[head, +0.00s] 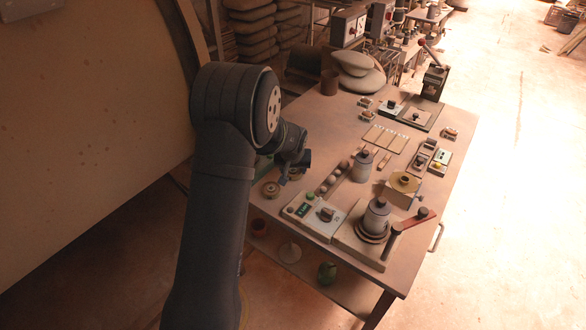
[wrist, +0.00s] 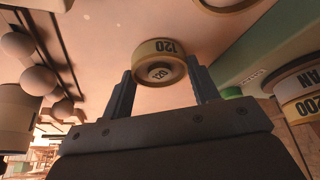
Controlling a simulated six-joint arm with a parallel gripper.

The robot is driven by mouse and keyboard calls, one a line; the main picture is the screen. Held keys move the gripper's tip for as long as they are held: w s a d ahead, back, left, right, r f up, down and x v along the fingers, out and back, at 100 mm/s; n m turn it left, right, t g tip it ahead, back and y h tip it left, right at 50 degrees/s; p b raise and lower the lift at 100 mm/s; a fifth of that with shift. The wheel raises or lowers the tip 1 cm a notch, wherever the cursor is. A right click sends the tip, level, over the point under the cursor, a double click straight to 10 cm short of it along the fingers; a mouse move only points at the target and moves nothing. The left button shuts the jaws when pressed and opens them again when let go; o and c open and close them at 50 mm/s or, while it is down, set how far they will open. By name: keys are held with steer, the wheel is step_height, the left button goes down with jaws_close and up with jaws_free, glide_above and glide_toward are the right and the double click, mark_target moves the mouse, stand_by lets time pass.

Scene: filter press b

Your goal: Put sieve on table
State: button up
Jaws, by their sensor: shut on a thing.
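My gripper (wrist: 160,85) is shut on a small round sieve (wrist: 160,62) with a yellowish rim and the label 120. The sieve sits between the two dark fingers in the wrist view. In the head view my gripper is at the left side of the wooden table (head: 325,125), and the sieve shows partly behind it (head: 297,176). I cannot tell whether the sieve touches the tabletop or hangs just above it. A second round brass-rimmed piece (head: 270,188) lies close by at the table's left edge. Labelled sieve rings and a pan (wrist: 297,95) show at the wrist view's right edge.
A row of round balls (head: 331,180) lies just right of my gripper. A control box (head: 314,213), a grey weight-like cylinder (head: 363,166) and a lever press (head: 377,215) stand farther right and in front.

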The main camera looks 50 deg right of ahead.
steer(key=shift+f, duration=0.15)
steer(key=o, duration=1)
steer(key=shift+o, duration=0.2)
steer(key=v, duration=1.2)
steer(key=shift+r, duration=0.25)
